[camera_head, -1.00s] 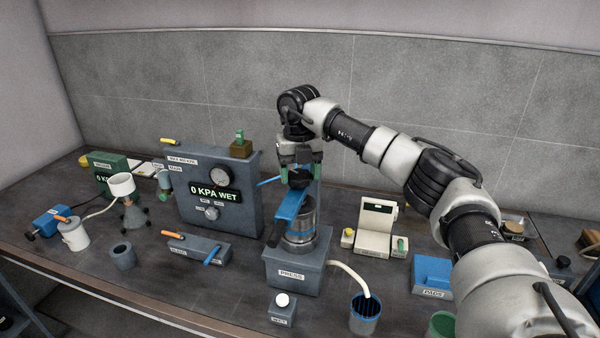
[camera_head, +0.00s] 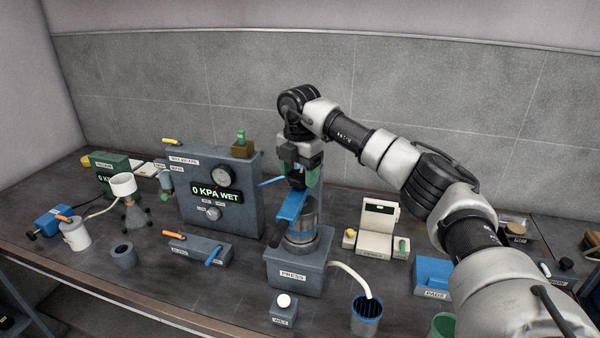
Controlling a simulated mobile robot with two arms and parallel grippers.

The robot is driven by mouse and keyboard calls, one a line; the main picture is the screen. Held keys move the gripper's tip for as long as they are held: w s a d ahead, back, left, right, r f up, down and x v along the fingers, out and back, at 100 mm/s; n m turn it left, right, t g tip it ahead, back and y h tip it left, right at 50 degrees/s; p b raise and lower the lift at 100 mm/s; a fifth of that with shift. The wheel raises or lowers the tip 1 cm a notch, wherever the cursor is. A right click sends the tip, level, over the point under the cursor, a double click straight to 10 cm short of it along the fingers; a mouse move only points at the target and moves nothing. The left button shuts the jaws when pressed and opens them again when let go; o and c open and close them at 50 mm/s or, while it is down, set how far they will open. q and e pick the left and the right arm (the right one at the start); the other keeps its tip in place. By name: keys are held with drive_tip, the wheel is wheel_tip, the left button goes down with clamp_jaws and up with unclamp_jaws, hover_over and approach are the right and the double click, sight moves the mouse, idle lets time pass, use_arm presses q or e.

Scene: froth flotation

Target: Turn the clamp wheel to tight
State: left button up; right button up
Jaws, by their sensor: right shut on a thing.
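The press (camera_head: 293,273) is a grey block with a metal cylinder and a blue band, standing at the middle of the bench. A blue clamp bar (camera_head: 290,207) lies across its top. The dark clamp wheel (camera_head: 297,184) sits above the bar and is mostly hidden by my fingers. My right gripper (camera_head: 300,175) comes down from above with its green-padded fingers shut on the wheel. The wheel's tight mark cannot be seen. My left gripper is not in view.
A grey panel (camera_head: 247,227) reading "0 KPA WET" stands left of the press. A white scale-like device (camera_head: 377,233) and a blue-topped pad box (camera_head: 433,270) stand to the right. A blue-rimmed cup (camera_head: 366,317) with a white hose is in front.

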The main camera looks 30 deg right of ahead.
drive_tip(key=shift+w+r+m, duration=0.1)
drive_tip(key=shift+r+m, duration=0.2)
drive_tip(key=shift+m, duration=0.8)
drive_tip(key=o, duration=0.9)
drive_tip(key=shift+f, duration=0.2)
